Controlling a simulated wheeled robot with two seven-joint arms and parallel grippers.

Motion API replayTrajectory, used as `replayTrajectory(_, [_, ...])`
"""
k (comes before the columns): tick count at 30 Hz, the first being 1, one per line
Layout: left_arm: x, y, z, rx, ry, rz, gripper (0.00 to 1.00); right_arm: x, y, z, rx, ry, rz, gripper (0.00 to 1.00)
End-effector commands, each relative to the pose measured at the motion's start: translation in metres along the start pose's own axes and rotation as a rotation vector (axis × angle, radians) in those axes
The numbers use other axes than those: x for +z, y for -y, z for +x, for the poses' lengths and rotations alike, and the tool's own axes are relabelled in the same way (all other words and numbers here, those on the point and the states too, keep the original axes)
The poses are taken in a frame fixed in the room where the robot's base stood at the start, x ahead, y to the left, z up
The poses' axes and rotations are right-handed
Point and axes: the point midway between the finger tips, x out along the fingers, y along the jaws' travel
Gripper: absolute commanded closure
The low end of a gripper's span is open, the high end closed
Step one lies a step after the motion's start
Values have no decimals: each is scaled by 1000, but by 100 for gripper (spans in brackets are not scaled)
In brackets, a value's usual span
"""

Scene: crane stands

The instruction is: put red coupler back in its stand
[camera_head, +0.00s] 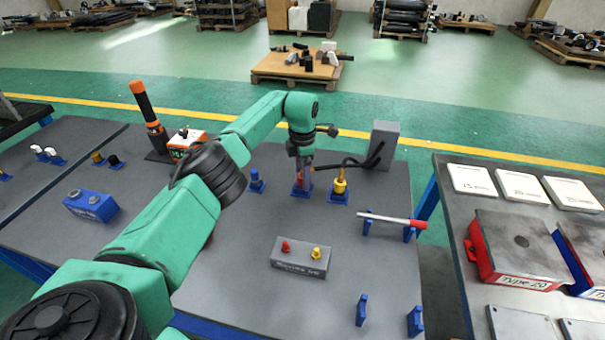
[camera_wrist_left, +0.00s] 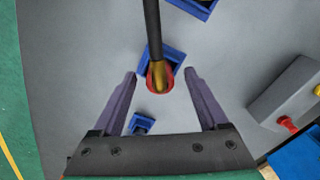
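The red coupler (camera_wrist_left: 161,77), with a brass-coloured body and a black hose, shows in the left wrist view. It stands over a blue stand (camera_wrist_left: 172,60); how fully it is seated I cannot tell. My left gripper (camera_wrist_left: 160,74) is open, with its purple fingers on either side of the coupler and a gap on each side. In the head view my left gripper (camera_head: 303,172) points down at the blue stand (camera_head: 306,197) and hides most of the coupler. My right gripper is not in view.
A yellow coupler (camera_head: 340,182) with a hose stands just right. An empty-looking blue stand (camera_head: 257,183) is left. A grey block (camera_head: 300,262) with red and yellow fittings sits nearer. A red-ended white rod (camera_head: 385,219) rests on blue holders. A tall grey box (camera_head: 385,145) is behind.

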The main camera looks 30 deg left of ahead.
Motion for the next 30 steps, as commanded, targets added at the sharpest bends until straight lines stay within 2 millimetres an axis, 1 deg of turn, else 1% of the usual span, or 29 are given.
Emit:
replayTrajectory(13, [0,0,-2,0,0,0,24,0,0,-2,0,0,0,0])
replayTrajectory(27, [0,0,-48,0,-1,0,24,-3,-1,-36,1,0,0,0])
replayTrajectory(30, [0,0,-52,0,-1,0,24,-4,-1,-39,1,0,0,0])
